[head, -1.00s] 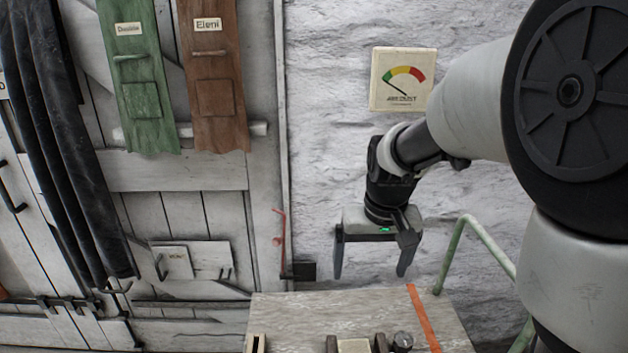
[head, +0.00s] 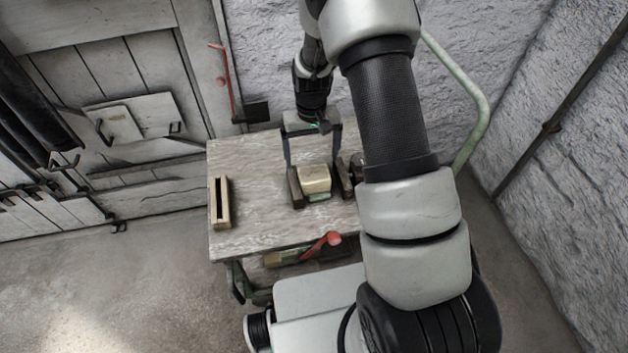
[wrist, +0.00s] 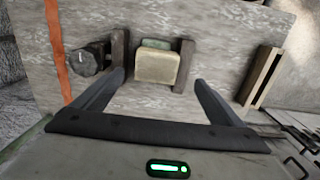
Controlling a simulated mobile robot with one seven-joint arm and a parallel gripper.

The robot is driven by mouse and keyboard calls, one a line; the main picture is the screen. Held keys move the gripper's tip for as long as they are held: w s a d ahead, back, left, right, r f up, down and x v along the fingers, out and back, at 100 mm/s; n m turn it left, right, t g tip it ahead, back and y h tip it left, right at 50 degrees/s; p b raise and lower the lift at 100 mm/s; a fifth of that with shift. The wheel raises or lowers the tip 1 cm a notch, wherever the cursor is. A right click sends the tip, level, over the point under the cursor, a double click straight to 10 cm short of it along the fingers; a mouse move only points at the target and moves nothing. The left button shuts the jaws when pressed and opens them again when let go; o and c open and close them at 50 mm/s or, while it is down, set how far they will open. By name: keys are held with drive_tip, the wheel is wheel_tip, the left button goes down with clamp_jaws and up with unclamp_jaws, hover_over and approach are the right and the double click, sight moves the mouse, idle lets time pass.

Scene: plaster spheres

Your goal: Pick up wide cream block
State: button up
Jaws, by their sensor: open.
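The wide cream block (head: 315,179) sits on the worn pale table (head: 260,160), between two dark upright pieces. It also shows in the wrist view (wrist: 157,67), with a greenish block (wrist: 157,44) against its far side there. My gripper (head: 313,168) is open and empty behind and above the block in the head view. In the wrist view its two fingers (wrist: 160,80) are spread wider than the cream block, one to each side, and I see no contact.
Dark brown pieces flank the block at left (head: 295,188) and right (head: 344,178). A round dark knob (wrist: 84,63) stands beside one. A slotted cream piece (head: 220,203) lies at the table's left. A red handle (head: 325,246) juts out at the front edge.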

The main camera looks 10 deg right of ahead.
sight(314, 173)
drive_tip(key=f, duration=0.7)
drive_tip(key=shift+w+d+f+b, duration=0.2)
drive_tip(key=shift+d+f+b, duration=0.1)
drive_tip(key=shift+d+b, duration=0.1)
drive_tip(key=c, duration=1.8)
drive_tip(key=shift+r, duration=0.1)
